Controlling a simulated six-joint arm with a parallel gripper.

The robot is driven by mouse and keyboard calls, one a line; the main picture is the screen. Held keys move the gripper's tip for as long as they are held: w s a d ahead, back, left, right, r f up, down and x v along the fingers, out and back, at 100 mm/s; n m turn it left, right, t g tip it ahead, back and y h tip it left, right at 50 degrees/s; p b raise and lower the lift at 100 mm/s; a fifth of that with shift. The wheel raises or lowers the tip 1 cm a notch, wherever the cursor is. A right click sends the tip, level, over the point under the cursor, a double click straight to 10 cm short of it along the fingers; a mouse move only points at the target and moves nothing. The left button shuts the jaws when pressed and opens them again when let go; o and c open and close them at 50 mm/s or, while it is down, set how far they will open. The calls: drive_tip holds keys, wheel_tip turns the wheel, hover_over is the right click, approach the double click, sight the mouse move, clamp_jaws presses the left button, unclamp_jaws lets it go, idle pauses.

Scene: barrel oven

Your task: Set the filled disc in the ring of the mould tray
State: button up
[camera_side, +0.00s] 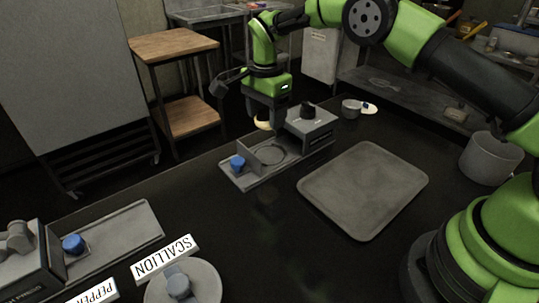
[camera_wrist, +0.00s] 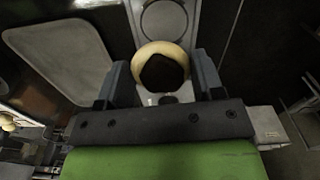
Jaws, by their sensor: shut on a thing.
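The filled disc (camera_wrist: 150,50) is pale yellow with a dark round filling on it. My gripper (camera_wrist: 161,75) is shut on the disc, with one finger at each side. In the side view the disc (camera_side: 263,125) hangs tilted below my gripper (camera_side: 266,118), above the mould tray. The mould tray (camera_side: 248,182) is a long grey plate with a blue knob at its near left end. Its ring (camera_side: 281,150) is partly hidden behind an upright plate. In the wrist view the ring (camera_wrist: 163,20) lies just beyond the disc, and the disc is clear of it.
A grey block (camera_side: 312,130) with a dark piece on top stands at the tray's far end. A large flat tray (camera_side: 363,185) lies to the right. A "SCALLION" sign (camera_side: 165,259), a lidded round container (camera_side: 200,285) and another grey device (camera_side: 25,260) stand at the near left.

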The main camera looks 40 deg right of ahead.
sight(268, 156)
drive_tip(key=shift+w+d+m, duration=0.25)
drive_tip(key=shift+d+m, duration=0.1)
drive_tip(key=shift+m, duration=0.05)
drive_tip(key=shift+d+f, duration=0.1)
drive_tip(key=shift+f, duration=0.25)
wheel_tip(268, 156, down, 9)
drive_tip(key=shift+f, duration=0.1)
drive_tip(key=shift+f, duration=0.1)
drive_tip(key=o, duration=0.9)
